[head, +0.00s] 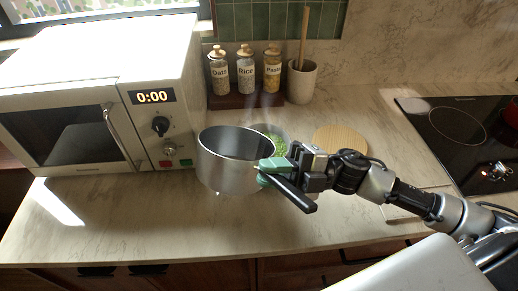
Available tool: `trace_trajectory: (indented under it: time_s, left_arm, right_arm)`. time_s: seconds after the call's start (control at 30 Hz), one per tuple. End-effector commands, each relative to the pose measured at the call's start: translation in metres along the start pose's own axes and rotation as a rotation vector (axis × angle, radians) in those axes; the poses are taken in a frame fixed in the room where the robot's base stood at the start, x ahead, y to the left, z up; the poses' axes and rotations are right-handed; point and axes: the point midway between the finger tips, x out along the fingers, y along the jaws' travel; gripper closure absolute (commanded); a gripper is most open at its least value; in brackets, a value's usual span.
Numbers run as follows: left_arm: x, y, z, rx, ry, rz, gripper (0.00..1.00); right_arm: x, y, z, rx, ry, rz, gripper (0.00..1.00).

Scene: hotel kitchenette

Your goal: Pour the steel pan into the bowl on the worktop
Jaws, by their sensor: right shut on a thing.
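The steel pan (225,168) is in the middle of the head view, in front of the worktop's back part, with its mouth facing up. I see its inner wall but not its contents. Its dark handle (292,194) points to the lower right. My right gripper (272,172), with green fingers, is shut on the pan at its handle side. A bowl (284,131) with something green in it stands just behind the pan, which hides most of it. Whether the pan touches the worktop is hard to tell. My left gripper is not in view.
A microwave (110,105) stands at left. Jars of oats, rice and pasta (246,72) and a utensil crock (301,82) stand at the back. A round wooden board (340,138) lies behind my right arm. A black hob (462,135) is at right. The front-left worktop (130,225) is clear.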

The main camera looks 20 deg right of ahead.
Motion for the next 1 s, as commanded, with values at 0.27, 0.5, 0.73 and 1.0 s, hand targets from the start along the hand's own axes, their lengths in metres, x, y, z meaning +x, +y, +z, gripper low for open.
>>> trace_trajectory:
  time_s: [0.27,0.5,0.73,1.0]
  left_arm:
    - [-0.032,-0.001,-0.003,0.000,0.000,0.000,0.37]
    - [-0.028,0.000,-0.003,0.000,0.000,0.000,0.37]
    - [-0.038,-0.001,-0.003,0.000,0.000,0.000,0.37]
    - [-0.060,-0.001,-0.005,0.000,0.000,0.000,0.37]
  right_arm:
    - [0.015,-0.024,-0.010,-0.281,-0.042,-0.278,1.00]
    - [0.014,-0.032,-0.008,-0.294,-0.044,-0.290,1.00]
    - [0.017,-0.021,-0.012,-0.293,-0.044,-0.289,1.00]
    - [0.024,0.000,-0.022,-0.292,-0.043,-0.289,1.00]
